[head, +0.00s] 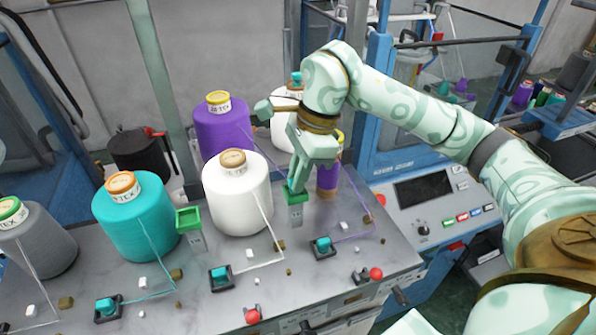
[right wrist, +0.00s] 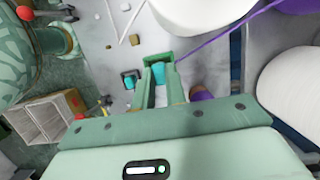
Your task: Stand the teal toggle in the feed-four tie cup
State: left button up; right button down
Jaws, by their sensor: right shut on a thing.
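My right gripper (head: 294,188) points down at a green-rimmed tie cup (head: 295,209) in front of the purple cone at the right. In the right wrist view its fingers (right wrist: 160,86) are shut on the teal toggle (right wrist: 158,74), which shows within the outline of the cup's green rim (right wrist: 160,57). I cannot tell whether the toggle's foot is inside the cup or just above it. The fingers hide the toggle in the head view. No feed number is readable on this cup. My left gripper is in neither view.
A second green-rimmed cup (head: 189,221) stands between the teal cone (head: 136,220) and the white cone (head: 237,195). Teal pieces in black holders (head: 322,244) line the front of the grey table, with red knobs (head: 375,273). Yarn strands cross the table near the cup.

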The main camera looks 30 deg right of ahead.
jog(key=shift+f, duration=0.3)
jog(key=c, duration=1.4)
grip_release()
jog(key=shift+o, duration=0.2)
jog(key=shift+r, duration=0.1)
jog(key=v, duration=1.6)
jog(key=shift+r, duration=0.1)
